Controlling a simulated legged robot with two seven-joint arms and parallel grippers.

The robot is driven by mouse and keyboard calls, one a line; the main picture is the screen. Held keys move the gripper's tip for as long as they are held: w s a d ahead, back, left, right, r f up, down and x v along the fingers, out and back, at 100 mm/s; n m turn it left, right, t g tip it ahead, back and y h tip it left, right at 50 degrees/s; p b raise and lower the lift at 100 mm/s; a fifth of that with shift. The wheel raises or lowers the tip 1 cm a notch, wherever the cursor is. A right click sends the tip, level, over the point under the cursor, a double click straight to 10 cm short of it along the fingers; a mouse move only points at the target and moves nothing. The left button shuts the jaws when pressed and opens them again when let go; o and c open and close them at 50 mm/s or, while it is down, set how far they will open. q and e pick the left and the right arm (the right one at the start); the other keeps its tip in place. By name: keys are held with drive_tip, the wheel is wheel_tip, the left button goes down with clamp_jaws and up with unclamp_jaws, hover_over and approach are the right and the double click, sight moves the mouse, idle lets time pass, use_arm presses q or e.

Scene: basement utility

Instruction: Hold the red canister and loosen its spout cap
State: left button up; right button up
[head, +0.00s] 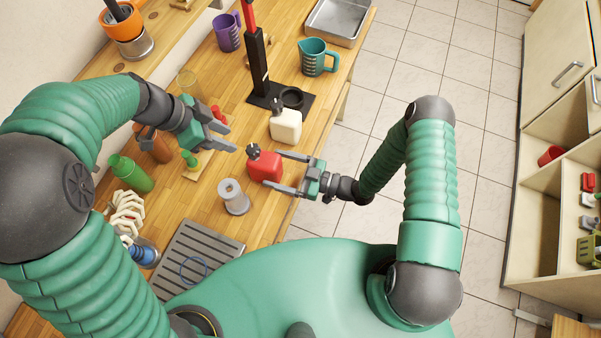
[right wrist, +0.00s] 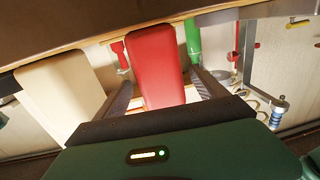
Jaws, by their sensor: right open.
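The red canister (head: 264,166) stands on the wooden workbench, with a dark spout cap (head: 253,150) on its top left. My right gripper (head: 279,170) is open, with its fingers on either side of the canister. In the right wrist view the red canister (right wrist: 156,65) is between the two fingers, with no clear grip on it. The cap cannot be made out there. My left gripper (head: 231,140) is to the left of the canister and cap, apart from them, and its fingers look spread with nothing between them.
A cream bottle (head: 286,126) stands close behind the canister. A grey spool (head: 233,196) stands in front of it. A black stand (head: 258,65), a teal jug (head: 318,58) and a purple mug (head: 228,32) are farther back. A green bottle (head: 130,173) stands at the left. A slatted grey tray (head: 212,245) lies nearer me.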

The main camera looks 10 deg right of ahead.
sight(265, 166)
drive_tip(key=x, duration=0.2)
drive_tip(key=shift+w+a, duration=0.25)
drive_tip(key=shift+a, duration=0.1)
drive_tip(key=shift+w+a, duration=0.2)
drive_tip(key=shift+a, duration=0.45)
drive_tip(key=shift+d, duration=0.1)
clamp_jaws()
idle(0.4)
